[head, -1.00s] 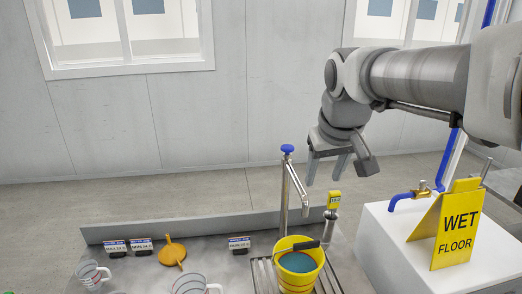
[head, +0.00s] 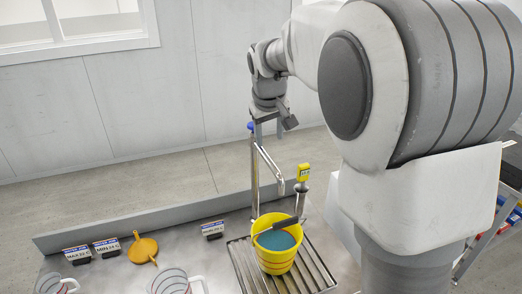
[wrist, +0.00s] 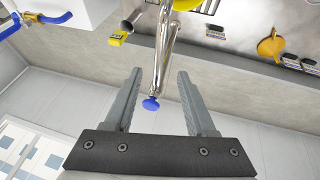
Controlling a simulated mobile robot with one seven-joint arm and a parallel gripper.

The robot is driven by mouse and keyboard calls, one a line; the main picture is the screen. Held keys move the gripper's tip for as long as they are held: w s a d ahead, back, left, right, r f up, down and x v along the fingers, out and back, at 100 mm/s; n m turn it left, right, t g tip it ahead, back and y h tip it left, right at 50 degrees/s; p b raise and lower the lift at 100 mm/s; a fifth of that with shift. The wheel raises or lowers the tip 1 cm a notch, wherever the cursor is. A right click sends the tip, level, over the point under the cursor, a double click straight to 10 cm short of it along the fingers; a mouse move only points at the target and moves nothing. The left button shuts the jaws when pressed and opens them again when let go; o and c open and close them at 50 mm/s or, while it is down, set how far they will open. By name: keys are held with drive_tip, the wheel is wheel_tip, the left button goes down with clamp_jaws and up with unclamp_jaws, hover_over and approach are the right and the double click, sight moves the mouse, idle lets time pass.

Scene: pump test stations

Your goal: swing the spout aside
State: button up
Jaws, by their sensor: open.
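The metal spout (head: 270,160) rises as a pipe behind the yellow bucket (head: 275,258) and bends to the right, with its curved tip (head: 279,187) above the bucket's far side. A blue knob (head: 250,126) tops the pipe. The bucket holds bluish liquid and a dark handle or tool lies across it. My gripper (head: 272,124) is at the top of the pipe in the head view. In the wrist view my gripper (wrist: 155,85) is open and empty, with the blue knob (wrist: 151,104) and the spout pipe (wrist: 165,45) showing between its fingers, apart from both.
A yellow-topped device (head: 303,172) stands in a metal holder right of the spout. An orange funnel (head: 142,248), small label signs (head: 108,247) and clear measuring jugs (head: 170,282) are on the left of the counter. A drain grate (head: 243,270) lies under the bucket. A blue tap (wrist: 53,17) shows in the wrist view.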

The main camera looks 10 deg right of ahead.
sight(270, 160)
drive_tip(key=x, duration=1.1)
drive_tip(key=shift+f, duration=0.1)
clamp_jaws()
idle(1.0)
